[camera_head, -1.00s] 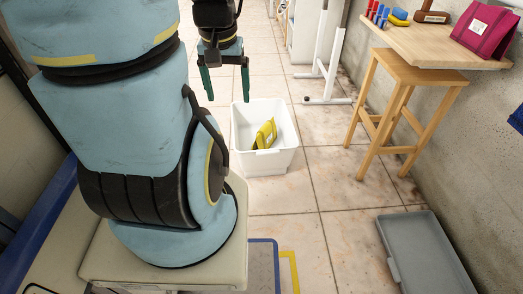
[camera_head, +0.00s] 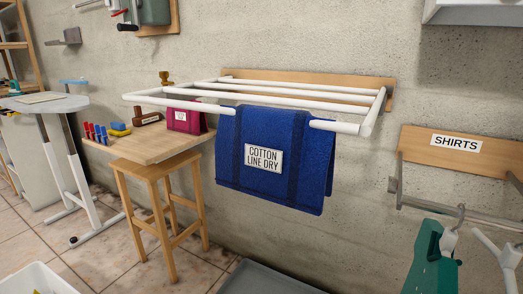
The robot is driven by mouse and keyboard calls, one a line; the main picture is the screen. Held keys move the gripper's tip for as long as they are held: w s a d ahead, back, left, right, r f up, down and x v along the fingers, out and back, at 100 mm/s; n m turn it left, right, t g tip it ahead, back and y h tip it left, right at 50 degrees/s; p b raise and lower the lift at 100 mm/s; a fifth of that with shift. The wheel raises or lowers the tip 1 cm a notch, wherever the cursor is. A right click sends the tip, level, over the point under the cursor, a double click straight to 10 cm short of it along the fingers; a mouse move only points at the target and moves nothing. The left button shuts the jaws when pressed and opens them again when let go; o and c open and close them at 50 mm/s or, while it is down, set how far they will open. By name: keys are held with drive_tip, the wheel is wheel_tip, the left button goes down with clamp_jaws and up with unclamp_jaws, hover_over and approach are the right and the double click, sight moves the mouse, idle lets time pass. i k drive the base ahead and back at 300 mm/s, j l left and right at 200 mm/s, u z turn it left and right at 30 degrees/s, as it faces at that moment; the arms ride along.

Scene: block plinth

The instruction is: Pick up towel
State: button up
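A blue cloth (camera_head: 273,158), which looks like the towel, hangs draped over the front bar of a white wall-mounted drying rack (camera_head: 346,124). It has darker blue bands and a white label reading "COTTON LINE DRY". Its lower edge hangs free in front of the wall. A smaller magenta folded cloth (camera_head: 189,118) with a white label sits on the wooden table behind the rack's left end; I cannot tell if it is also a towel. My gripper is not in view now.
A wooden table (camera_head: 146,150) with a stool (camera_head: 158,208) stands left of the towel. A grey tray (camera_head: 262,281) lies on the floor below. At right are a "SHIRTS" rail (camera_head: 430,199) and a green hanging item (camera_head: 430,262). A white bin (camera_head: 38,280) shows at lower left.

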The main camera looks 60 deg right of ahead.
sight(275, 155)
drive_tip(key=z, duration=2.1)
drive_tip(key=u, duration=1.1)
drive_tip(key=k+l+u, duration=0.3)
drive_tip(key=k, duration=0.15)
drive_tip(key=k+l+u, duration=0.1)
drive_tip(key=k+u, duration=0.2)
drive_tip(key=k, duration=0.2)
